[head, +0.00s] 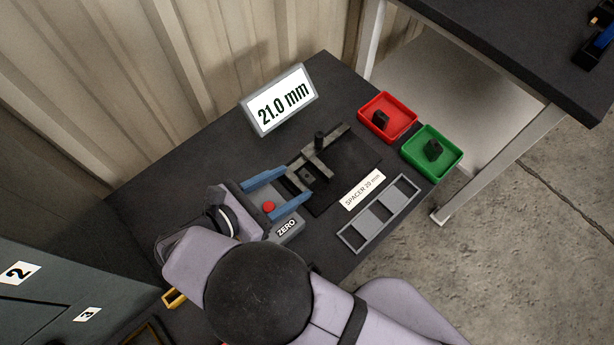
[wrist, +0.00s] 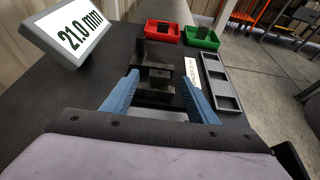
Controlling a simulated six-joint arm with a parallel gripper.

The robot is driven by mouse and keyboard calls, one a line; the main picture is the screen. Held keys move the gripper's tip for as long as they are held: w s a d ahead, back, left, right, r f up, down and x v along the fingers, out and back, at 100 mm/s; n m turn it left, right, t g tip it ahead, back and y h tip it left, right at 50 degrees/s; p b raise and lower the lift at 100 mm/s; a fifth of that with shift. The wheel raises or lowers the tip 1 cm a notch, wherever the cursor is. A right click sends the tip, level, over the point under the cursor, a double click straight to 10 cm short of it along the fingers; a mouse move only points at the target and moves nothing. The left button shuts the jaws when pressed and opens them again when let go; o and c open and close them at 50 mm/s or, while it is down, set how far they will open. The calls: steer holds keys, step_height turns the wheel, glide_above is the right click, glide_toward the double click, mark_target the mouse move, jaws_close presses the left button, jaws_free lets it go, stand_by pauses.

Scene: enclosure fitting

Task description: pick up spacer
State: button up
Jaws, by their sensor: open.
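My gripper (head: 298,182) has two blue fingers, open, one on either side of the gauge's near end. In the wrist view my gripper (wrist: 160,77) also frames the gauge (wrist: 153,70), with nothing visibly clamped. Other dark blocks lie in the red tray (head: 365,105) and the green tray (head: 457,165).
A display (head: 280,100) reads 21.0 mm at the back. A "SPACER 20 mm" label (head: 362,190) lies beside the mat. A grey rack (head: 350,238) with three empty compartments lies at the right edge. A ZERO label and red button (head: 268,207) show near my gripper.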

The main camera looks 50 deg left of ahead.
mark_target(309, 174)
steer(key=shift+b+x, duration=1.15)
steer(key=shift+x, duration=1.4)
jaws_close()
